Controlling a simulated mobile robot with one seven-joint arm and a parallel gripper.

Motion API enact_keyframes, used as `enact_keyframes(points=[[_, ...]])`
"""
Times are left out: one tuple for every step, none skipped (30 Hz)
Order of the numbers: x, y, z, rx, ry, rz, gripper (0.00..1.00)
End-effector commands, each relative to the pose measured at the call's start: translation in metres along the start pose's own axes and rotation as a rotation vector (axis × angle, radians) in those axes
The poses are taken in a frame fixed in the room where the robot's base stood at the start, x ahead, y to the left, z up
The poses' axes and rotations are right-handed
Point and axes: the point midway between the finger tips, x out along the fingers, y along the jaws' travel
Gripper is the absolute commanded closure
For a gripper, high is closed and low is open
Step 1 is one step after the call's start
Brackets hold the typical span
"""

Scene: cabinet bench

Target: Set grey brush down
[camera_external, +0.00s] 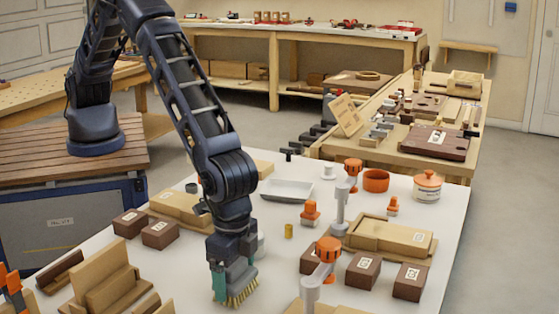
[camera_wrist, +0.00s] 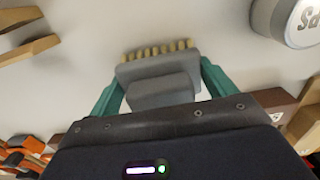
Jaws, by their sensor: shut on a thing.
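The grey brush (camera_external: 240,281) has a grey body and a row of yellow bristles. My gripper (camera_external: 232,278) is shut on it, with its teal fingers on both sides of the body. In the external view the brush is low over the white bench top (camera_external: 279,220), bristles down; I cannot tell whether they touch it. In the wrist view the brush (camera_wrist: 158,78) sits between the teal fingers of my gripper (camera_wrist: 160,88), with the bristles toward the top of the picture.
Wooden blocks (camera_external: 110,280) stand left of the brush, and dark brown boxes (camera_external: 160,233) behind left. A grey tray (camera_external: 287,191) lies behind. A round grey-white container (camera_wrist: 293,18) is near in the wrist view.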

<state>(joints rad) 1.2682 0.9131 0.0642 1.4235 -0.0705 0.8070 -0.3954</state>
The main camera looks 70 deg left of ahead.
Motion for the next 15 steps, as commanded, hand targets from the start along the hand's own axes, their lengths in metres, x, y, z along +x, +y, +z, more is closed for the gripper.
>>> enact_keyframes(points=[[-0.0003, 0.0001, -0.0001, 0.0, 0.0, 0.0, 0.42], [-0.0003, 0.0, -0.0001, 0.0, 0.0, 0.0, 0.42], [-0.0002, 0.0, 0.0, 0.0, 0.0, 0.0, 0.42], [0.0003, 0.0, 0.0, 0.0, 0.0, 0.0, 0.42], [0.0009, 0.0, 0.0, 0.0, 0.0, 0.0, 0.42], [0.0019, 0.0, 0.0, 0.0, 0.0, 0.0, 0.42], [0.0026, -0.0001, 0.0, 0.0, 0.0, 0.0, 0.42], [0.0022, 0.0, 0.0, 0.0, 0.0, 0.0, 0.11], [0.0021, 0.0, 0.0, 0.0, 0.0, 0.0, 0.03], [0.0021, 0.0, 0.0, 0.0, 0.0, 0.0, 0.0], [0.0021, 0.0, 0.0, 0.0, 0.0, 0.0, 0.0], [0.0021, 0.0, 0.0001, 0.0, 0.0, 0.0, 0.0], [0.0021, 0.0, 0.0001, 0.0, 0.0, 0.0, 0.0], [0.0021, 0.0, 0.0001, 0.0, 0.0, 0.0, 0.0], [0.0021, 0.0, 0.0001, 0.0, 0.0, 0.0, 0.0]])
